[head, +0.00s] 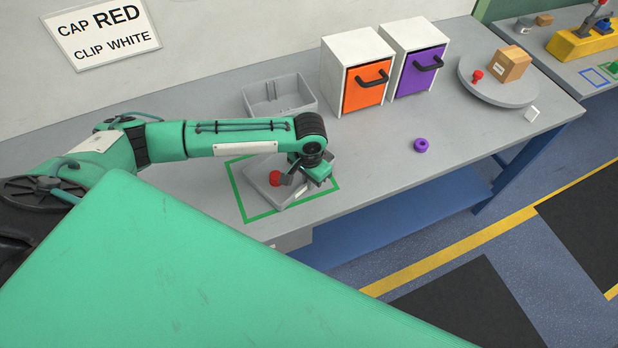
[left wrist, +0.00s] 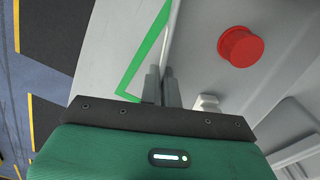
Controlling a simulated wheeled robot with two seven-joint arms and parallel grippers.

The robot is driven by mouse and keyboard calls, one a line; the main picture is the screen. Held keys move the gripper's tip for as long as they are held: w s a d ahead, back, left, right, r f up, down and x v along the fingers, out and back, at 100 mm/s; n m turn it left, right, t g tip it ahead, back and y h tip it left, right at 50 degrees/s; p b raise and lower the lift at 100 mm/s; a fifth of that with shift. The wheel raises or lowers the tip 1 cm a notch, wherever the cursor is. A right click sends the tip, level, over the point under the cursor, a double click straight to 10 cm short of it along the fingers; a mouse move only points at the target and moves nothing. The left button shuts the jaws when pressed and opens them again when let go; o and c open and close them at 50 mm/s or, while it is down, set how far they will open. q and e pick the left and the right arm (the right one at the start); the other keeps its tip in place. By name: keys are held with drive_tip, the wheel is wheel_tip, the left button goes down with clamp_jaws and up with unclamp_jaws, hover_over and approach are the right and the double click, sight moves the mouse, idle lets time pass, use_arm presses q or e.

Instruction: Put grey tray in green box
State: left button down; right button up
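The grey tray (head: 262,187) sits at the green box (head: 236,191), a green outline on the bench. It looks turned relative to the outline, and my arm hides its far side. A red cap (head: 275,178) lies in the tray; it also shows in the left wrist view (left wrist: 240,46). A small white piece (left wrist: 208,102) shows near the fingers. My left gripper (head: 318,177) is at the tray's right side. In the left wrist view its fingers (left wrist: 162,84) are close together on the tray wall, beside the green line. My right gripper is not in view.
An empty grey bin (head: 280,95) stands behind my arm. A purple ring (head: 421,145) lies on clear bench.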

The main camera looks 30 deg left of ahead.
use_arm(q)
drive_tip(key=shift+f, duration=0.1)
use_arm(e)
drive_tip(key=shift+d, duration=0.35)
use_arm(q)
drive_tip(key=c, duration=1.6)
unclamp_jaws()
drive_tip(key=shift+c, duration=0.2)
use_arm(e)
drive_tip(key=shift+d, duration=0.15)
